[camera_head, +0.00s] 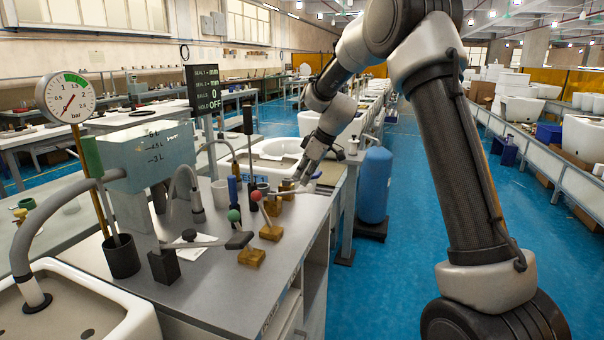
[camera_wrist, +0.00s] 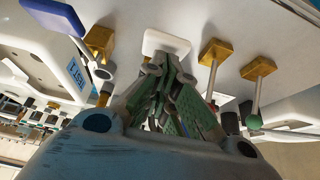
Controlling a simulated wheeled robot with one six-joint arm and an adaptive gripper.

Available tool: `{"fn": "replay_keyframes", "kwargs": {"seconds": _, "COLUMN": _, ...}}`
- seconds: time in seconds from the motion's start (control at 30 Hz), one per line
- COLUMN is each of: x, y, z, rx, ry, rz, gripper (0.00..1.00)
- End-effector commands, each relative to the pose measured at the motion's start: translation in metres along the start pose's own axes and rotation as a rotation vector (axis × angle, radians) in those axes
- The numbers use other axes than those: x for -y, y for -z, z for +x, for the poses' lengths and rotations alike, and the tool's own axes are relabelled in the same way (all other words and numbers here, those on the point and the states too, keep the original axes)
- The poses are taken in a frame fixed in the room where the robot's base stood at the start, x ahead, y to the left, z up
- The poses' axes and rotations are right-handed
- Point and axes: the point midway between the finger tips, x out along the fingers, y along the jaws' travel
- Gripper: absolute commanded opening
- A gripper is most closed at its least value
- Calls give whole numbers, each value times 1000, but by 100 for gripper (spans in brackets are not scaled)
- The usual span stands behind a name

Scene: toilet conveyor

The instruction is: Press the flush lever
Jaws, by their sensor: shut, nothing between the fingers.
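My gripper (camera_head: 303,177) is over the far right part of the grey bench, its fingers shut and empty. In the wrist view the closed fingers (camera_wrist: 168,66) point at a white rounded rectangular piece (camera_wrist: 165,42); I cannot tell if they touch it. Several levers on brass-coloured blocks stand nearby. One lever has a red knob (camera_head: 256,196) and one a green knob (camera_head: 234,215), which also shows in the wrist view (camera_wrist: 254,122). A blue-handled piece (camera_wrist: 57,14) is at the upper left there. No label marks which one is the flush lever.
A pressure gauge (camera_head: 66,98), a clear water tank (camera_head: 150,155) and a dark display (camera_head: 205,92) reading OFF stand on the bench's left and back. A white basin (camera_head: 280,150) lies behind my gripper. A blue cylinder (camera_head: 374,186) stands on the floor right of the bench.

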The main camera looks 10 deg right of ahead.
Motion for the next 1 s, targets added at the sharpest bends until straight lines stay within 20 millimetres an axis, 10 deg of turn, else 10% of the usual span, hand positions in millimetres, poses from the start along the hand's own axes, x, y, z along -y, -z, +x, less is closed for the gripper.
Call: {"fn": "replay_keyframes", "kwargs": {"seconds": 1.0, "x": 0, "y": -50, "z": 37, "rx": 1, "ry": 1, "rz": 2, "gripper": 0}}
